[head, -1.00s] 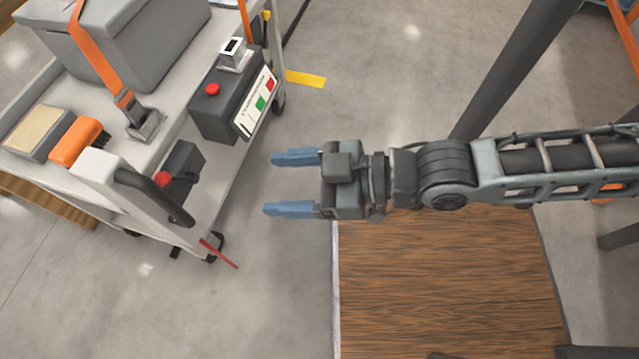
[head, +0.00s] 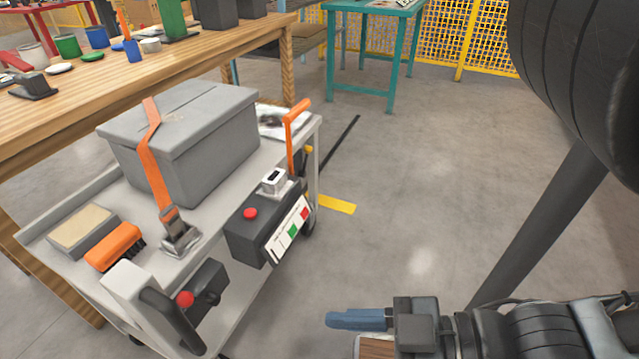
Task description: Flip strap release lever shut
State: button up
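An orange strap (head: 152,165) runs over a grey lidded box (head: 215,140) on a grey cart. It ends in a metal buckle (head: 178,238) on the cart's deck. An upright orange handle (head: 296,130) stands at the cart's far right corner. I cannot tell for sure which of these is the strap release lever, nor how far it is turned. My gripper (head: 350,345) is at the bottom edge, right of the cart and apart from it, pointing left.
The cart carries a dark control box (head: 262,222) with a red button, an orange brush (head: 115,245) and a tan-topped block (head: 82,230). A push handle (head: 170,315) is at the near end. A wooden bench (head: 60,120) stands behind. Floor right of the cart is clear.

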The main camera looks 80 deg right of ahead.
aim_at(308, 150)
jog(key=z, duration=1.6)
jog(key=i+l, duration=0.1)
jog(key=l, duration=0.25)
jog(key=i+l, duration=0.1)
jog(key=l, duration=0.2)
jog(key=i+l, duration=0.1)
jog(key=l, duration=0.25)
jog(key=i+l, duration=0.1)
jog(key=l, duration=0.25)
